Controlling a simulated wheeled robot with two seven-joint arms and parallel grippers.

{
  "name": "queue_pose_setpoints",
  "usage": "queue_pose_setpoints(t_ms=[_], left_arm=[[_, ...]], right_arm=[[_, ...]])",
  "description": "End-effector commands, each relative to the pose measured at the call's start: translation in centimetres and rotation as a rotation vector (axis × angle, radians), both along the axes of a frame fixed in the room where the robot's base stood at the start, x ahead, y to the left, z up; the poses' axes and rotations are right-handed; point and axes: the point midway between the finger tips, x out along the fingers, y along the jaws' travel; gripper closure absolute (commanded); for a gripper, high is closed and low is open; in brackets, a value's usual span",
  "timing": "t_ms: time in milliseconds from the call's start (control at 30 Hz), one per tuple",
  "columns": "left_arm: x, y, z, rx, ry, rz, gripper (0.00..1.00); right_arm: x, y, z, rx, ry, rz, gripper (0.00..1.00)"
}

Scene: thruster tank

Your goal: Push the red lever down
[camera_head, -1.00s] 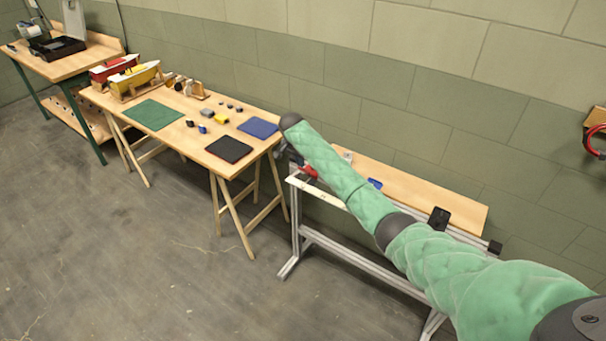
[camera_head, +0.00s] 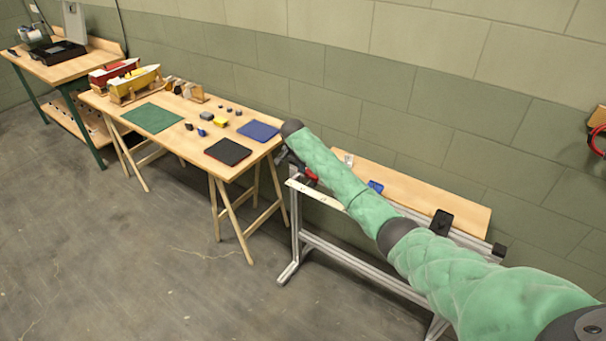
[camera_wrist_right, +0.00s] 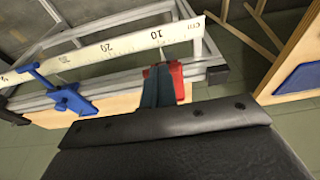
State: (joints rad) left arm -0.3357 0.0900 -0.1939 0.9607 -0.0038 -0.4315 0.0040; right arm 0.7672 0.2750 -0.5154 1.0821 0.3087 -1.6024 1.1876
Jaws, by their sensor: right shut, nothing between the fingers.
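The red lever (camera_head: 312,174) is at the left end of the metal-framed bench, partly hidden behind my right arm in the head view. In the right wrist view the red lever (camera_wrist_right: 177,80) shows beside the dark fingers of my right gripper (camera_wrist_right: 158,88). The fingers are shut with nothing between them and overlap the red part in the picture; I cannot tell whether they touch it. In the head view my right gripper (camera_head: 291,160) is small and dark, just left of the lever. My left gripper is out of view.
A white ruler (camera_wrist_right: 120,46) runs along the metal frame, with a blue clamp (camera_wrist_right: 65,92) on it. A wooden table (camera_head: 180,128) with mats and small blocks stands left of the bench. A black part (camera_head: 441,222) is at the bench's right. The floor in front is clear.

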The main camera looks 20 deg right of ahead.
Motion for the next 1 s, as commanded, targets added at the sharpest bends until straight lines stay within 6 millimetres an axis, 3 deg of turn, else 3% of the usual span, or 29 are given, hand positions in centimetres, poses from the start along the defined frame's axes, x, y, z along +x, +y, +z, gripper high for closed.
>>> queue_pose_setpoints(t_ms=[267,700,833,1000], left_arm=[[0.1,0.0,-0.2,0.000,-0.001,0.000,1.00],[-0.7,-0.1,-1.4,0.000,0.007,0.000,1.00],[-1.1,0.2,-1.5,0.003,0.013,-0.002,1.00],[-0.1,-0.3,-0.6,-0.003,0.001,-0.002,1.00]], right_arm=[[-0.1,0.0,-0.7,0.000,0.001,0.000,1.00],[-0.3,-0.6,-5.1,-0.006,0.006,-0.005,1.00],[-0.1,-0.5,-4.8,-0.004,0.003,-0.004,1.00],[-0.3,0.0,-4.3,-0.002,0.002,-0.002,1.00]])
